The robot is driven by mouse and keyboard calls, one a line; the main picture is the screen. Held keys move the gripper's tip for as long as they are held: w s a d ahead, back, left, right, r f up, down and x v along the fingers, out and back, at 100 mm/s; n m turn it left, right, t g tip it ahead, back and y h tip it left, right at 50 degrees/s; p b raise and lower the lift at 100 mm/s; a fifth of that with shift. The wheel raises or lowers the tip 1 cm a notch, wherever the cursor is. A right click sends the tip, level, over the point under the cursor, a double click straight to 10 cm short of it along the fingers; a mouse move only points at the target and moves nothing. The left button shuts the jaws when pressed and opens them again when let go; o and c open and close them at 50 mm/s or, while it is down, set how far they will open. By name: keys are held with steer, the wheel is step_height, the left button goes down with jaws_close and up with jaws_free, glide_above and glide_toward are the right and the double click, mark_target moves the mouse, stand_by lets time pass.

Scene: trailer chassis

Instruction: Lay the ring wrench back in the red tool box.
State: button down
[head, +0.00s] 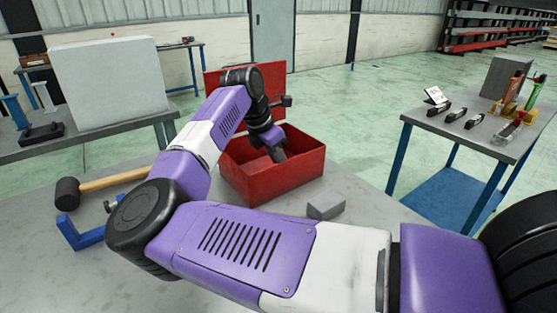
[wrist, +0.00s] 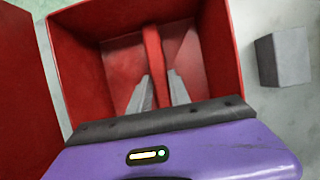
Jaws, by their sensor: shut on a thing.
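The red tool box (head: 278,182) stands on the grey table with its lid raised at the back. My gripper (head: 278,154) reaches down into the open box. In the wrist view its two grey fingers (wrist: 158,88) are shut on a narrow red bar (wrist: 152,55), which I take to be the ring wrench. The bar points toward the far wall of the box (wrist: 228,60). No ring end can be made out, and I cannot tell whether the bar touches the floor. In the head view my gripper and the box wall hide it.
A grey block (head: 326,205) stands close to the box's front right, also in the wrist view (wrist: 282,60). A mallet (head: 105,184) and a blue bracket (head: 80,232) lie at the left. A side table (head: 475,135) with tools stands at the right.

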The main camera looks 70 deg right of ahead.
stand_by(0.4)
steer(key=c, duration=1.1)
jaws_free()
steer(key=o, duration=0.4)
steer(key=shift+o, duration=0.2)
steer(key=shift+r, duration=0.1)
steer(key=shift+r+p, duration=1.95)
steer(key=shift+r, duration=1.95)
